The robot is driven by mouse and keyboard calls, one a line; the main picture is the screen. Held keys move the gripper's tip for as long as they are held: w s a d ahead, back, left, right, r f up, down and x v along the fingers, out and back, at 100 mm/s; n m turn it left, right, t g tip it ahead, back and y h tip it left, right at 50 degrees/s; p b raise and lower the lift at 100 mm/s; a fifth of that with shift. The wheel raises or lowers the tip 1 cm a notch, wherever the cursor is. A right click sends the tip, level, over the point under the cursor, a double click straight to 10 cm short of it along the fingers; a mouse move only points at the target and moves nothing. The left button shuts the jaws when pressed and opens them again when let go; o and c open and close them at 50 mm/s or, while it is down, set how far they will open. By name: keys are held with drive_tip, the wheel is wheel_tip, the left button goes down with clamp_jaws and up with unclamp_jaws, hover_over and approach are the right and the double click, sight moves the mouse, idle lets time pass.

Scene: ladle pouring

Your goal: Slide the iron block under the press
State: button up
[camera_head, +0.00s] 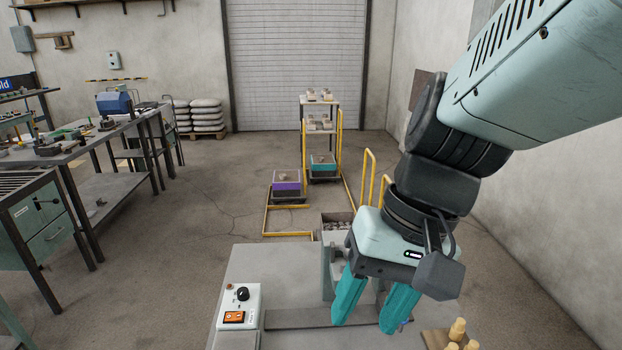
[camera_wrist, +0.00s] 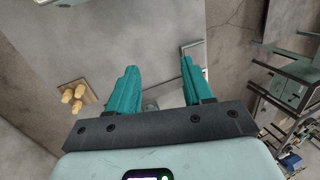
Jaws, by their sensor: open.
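My gripper (camera_head: 366,325) has two teal fingers set apart, pointing down over the grey worktable (camera_head: 265,262), with nothing held between them. It also shows in the wrist view (camera_wrist: 160,66), where bare grey surface lies between the fingers. A grey upright structure (camera_head: 328,268) stands on the table just behind the fingers and may be part of the press; my gripper hides much of it. A flat dark strip (camera_head: 300,318) runs along the table beside the fingers. I cannot clearly pick out the iron block in either view.
A white control box (camera_head: 239,305) with a black knob and orange switch stands at the table's left. A wooden board with pale pegs (camera_head: 457,330) is at lower right, also in the wrist view (camera_wrist: 75,95). A bin of lumps (camera_head: 338,221) sits behind. The table's back left is clear.

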drive_tip(key=w+d+f+m+t+y, duration=0.5)
drive_tip(key=w+f+m+t+y, duration=0.1)
drive_tip(key=w+f+m+y, duration=0.7)
drive_tip(key=d+f+m+t+h, duration=0.4)
drive_tip(key=f+m, duration=0.2)
drive_tip(key=s+d+f+m+t+h, duration=0.1)
drive_tip(key=d+f+m+t+h, duration=0.3)
drive_tip(key=d+f+m, duration=0.1)
drive_tip(key=s+d+f+m+t+h, duration=0.1)
drive_tip(key=d+f+m+t+h, duration=0.3)
drive_tip(key=f+m, duration=0.3)
drive_tip(key=shift+s+d+f+h, duration=0.1)
drive_tip(key=shift+d+f+h, duration=0.1)
drive_tip(key=shift+h, duration=0.4)
drive_tip(key=w, duration=0.3)
drive_tip(key=w+a, duration=0.1)
drive_tip(key=w, duration=0.3)
drive_tip(key=w+a, duration=0.1)
drive_tip(key=w, duration=0.2)
drive_tip(key=shift+w+a, duration=0.1)
drive_tip(key=shift+w, duration=0.2)
clamp_jaws()
